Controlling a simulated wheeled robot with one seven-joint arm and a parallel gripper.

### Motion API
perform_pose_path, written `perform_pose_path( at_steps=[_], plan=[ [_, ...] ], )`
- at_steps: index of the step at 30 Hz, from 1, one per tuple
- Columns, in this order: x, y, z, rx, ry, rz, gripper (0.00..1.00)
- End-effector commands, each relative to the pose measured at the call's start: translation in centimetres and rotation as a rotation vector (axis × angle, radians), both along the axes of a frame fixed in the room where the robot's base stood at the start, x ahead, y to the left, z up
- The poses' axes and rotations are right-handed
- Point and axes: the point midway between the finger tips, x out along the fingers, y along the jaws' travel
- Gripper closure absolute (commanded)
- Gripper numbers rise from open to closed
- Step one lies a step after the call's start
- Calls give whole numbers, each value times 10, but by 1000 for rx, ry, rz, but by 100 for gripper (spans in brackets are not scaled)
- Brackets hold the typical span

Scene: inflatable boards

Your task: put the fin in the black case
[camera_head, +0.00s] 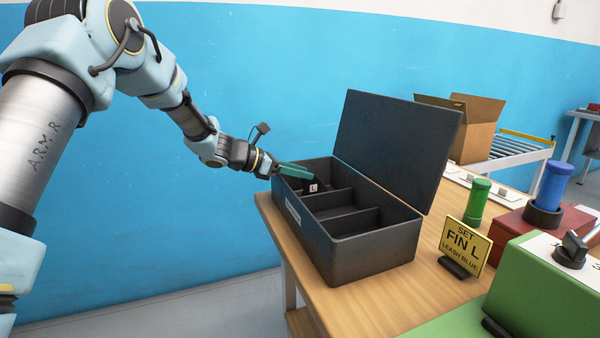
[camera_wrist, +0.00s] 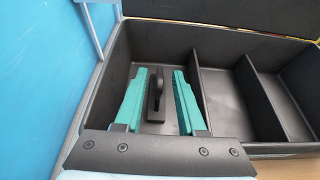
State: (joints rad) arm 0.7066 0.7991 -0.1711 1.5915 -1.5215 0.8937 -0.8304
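The black case (camera_head: 375,250) stands on the wooden table with its lid (camera_head: 395,140) raised; inside are three compartments divided by walls. My gripper (camera_head: 300,171) reaches into the far-left compartment. In the wrist view its two teal fingers (camera_wrist: 157,98) are apart. The dark fin (camera_wrist: 155,92) stands upright between them in that end compartment, with visible gaps on both sides. Its base seems to rest on the compartment floor. In the head view the fin is hard to make out; a small white "L" label (camera_head: 313,188) shows in that compartment. The other two compartments look empty.
A yellow sign (camera_head: 465,246) reading "SET FIN L, LEASH BLUE" stands right of the case. Green (camera_head: 478,201) and blue (camera_head: 554,186) cylinders, a red box and a green box (camera_head: 550,285) crowd the right. An open cardboard box (camera_head: 475,125) is behind.

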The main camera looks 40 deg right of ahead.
Motion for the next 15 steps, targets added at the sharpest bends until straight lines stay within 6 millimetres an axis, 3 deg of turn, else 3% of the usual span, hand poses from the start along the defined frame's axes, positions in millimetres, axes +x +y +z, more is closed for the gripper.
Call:
perform_pose_path(
  at_steps=[7,15],
  plan=[
    [8,16,7,-2,-1,4,61],
    [27,64,28,-1,-2,5,61]
  ],
)
